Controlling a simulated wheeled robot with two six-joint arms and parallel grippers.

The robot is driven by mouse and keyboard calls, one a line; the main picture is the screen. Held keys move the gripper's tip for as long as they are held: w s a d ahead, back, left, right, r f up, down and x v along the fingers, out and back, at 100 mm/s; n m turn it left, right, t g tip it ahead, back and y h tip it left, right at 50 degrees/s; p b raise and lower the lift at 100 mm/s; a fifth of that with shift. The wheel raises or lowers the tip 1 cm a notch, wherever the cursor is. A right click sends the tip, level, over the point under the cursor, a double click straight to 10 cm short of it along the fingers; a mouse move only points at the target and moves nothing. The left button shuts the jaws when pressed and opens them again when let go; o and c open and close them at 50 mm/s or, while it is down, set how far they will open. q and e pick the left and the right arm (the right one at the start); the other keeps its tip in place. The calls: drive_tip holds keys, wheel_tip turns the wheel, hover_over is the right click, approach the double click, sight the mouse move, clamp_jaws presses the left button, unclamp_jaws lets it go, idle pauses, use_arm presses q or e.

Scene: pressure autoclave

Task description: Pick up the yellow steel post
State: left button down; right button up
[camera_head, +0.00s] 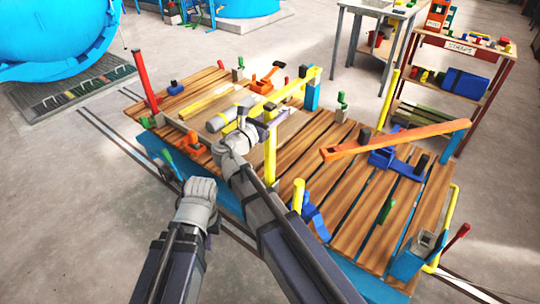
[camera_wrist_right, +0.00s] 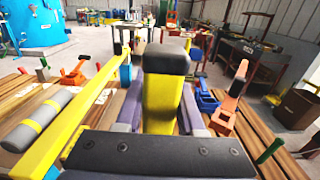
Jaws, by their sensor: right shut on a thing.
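The yellow steel post (camera_wrist_right: 160,103) stands upright with a dark grey cap in the right wrist view. My right gripper (camera_wrist_right: 158,112) has its fingers on both sides of it and is shut on it. In the head view the post (camera_head: 270,152) shows below my right gripper (camera_head: 267,121), over the wooden slatted table (camera_head: 345,205). The gripper hides part of it there. My left gripper (camera_head: 196,188) is low, beside the table's near left edge. Its fingers cannot be made out.
A long yellow bar and a grey cylinder (camera_wrist_right: 35,120) with yellow bands lie left of the post. An orange lever (camera_head: 395,139) on a blue base rises at right. A red post (camera_head: 145,80) stands at the far left corner. A shelf rack (camera_head: 455,80) is behind.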

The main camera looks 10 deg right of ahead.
clamp_jaws()
idle(0.8)
